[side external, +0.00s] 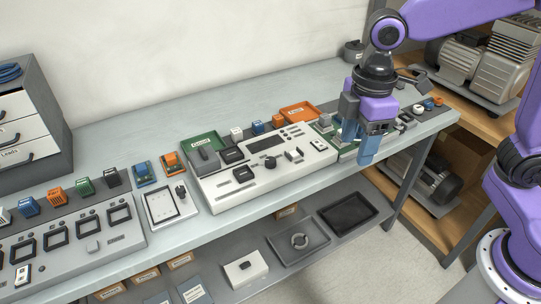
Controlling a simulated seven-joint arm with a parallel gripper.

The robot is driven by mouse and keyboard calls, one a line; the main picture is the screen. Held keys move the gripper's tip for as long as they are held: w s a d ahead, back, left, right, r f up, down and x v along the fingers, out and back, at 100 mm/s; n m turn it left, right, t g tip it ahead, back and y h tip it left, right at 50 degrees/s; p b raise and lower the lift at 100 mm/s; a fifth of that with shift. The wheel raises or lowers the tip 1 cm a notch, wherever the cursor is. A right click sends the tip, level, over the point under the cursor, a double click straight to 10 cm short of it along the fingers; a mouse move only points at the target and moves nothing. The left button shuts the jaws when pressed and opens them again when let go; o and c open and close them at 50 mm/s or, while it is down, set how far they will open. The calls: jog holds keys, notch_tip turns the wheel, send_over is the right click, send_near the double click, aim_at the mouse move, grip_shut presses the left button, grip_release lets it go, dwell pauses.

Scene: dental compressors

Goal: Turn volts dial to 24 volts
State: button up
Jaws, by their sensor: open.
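A white control panel (215,190) sits on the grey bench in the middle of the side external view. It carries several black parts, including a dark knob-like piece (293,155) on its right half. The labels are too small to read, so I cannot tell which part is the volts dial or where it points. My gripper (367,153) points down beyond the panel's right end, with its blue fingers over a green board (347,153). It is open and nothing shows held in it. The gripper hides part of that board, and I cannot tell whether the fingers touch anything.
A clipboard-like plate (169,205) and a grey panel with several black frames (70,240) lie to the left. A drawer cabinet (25,115) stands far left. The bench's back strip is mostly clear.

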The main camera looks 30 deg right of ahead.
jog(key=w+a+n, duration=0.2)
jog(key=w+a, duration=0.3)
jog(key=w, duration=0.7)
jog(key=n, duration=0.1)
send_over(271, 160)
notch_tip(271, 160, down, 18)
jog(key=shift+w+f, duration=0.1)
jog(key=shift+f, duration=0.05)
jog(key=c, duration=1)
